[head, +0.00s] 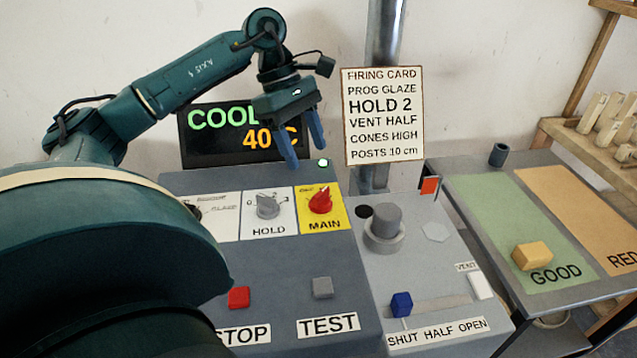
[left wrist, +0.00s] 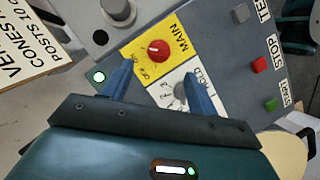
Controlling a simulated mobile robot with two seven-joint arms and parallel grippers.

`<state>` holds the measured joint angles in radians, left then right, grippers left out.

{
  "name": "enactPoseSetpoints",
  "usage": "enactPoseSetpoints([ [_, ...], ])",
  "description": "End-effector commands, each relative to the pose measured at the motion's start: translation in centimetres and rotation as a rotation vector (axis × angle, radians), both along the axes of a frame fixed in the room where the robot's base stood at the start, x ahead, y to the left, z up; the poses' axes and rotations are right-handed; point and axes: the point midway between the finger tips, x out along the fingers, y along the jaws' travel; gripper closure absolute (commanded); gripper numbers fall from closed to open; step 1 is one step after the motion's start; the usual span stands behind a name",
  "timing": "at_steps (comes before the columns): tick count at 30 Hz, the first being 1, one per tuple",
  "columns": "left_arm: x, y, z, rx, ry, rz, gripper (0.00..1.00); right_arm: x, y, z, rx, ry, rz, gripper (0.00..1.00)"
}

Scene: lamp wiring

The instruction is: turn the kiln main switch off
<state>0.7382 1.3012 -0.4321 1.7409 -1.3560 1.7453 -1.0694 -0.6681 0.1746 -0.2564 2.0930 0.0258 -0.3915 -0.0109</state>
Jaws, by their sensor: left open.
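The kiln main switch is a red knob (head: 321,199) on a yellow plate marked MAIN (head: 335,216), on the sloped grey panel. It also shows in the left wrist view as a red knob (left wrist: 158,50), ahead of and roughly between my fingertips. My left gripper (head: 303,153) is open and empty, with blue fingers pointing down above and behind the knob, apart from it. It also shows in the left wrist view (left wrist: 157,85). The small print around the knob is too small to read surely. My right gripper is in neither view.
The grey HOLD knob (head: 267,206) sits just left of the yellow plate. A display (head: 230,148) reads COOL and 40 C behind my gripper. A firing card (head: 384,115) and metal pipe (head: 386,30) stand to the right. Red STOP (head: 238,297) and grey TEST (head: 323,287) buttons lie nearer.

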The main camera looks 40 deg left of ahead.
Motion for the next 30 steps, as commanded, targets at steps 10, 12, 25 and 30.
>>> enactPoseSetpoints([
  [10, 0.2, -2.6, -6.1, -0.002, 0.002, -0.001, 0.41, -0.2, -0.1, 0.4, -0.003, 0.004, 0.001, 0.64],
  [12, 0.3, -2.9, -6.8, -0.001, 0.002, -0.001, 0.41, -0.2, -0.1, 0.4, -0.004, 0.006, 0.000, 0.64],
  [25, 0.3, -3.3, -7.8, -0.001, -0.001, -0.001, 0.41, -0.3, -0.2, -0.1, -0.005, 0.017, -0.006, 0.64],
  [30, 0.4, -3.2, -7.8, -0.001, -0.001, -0.001, 0.54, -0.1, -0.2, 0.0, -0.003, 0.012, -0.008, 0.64],
])
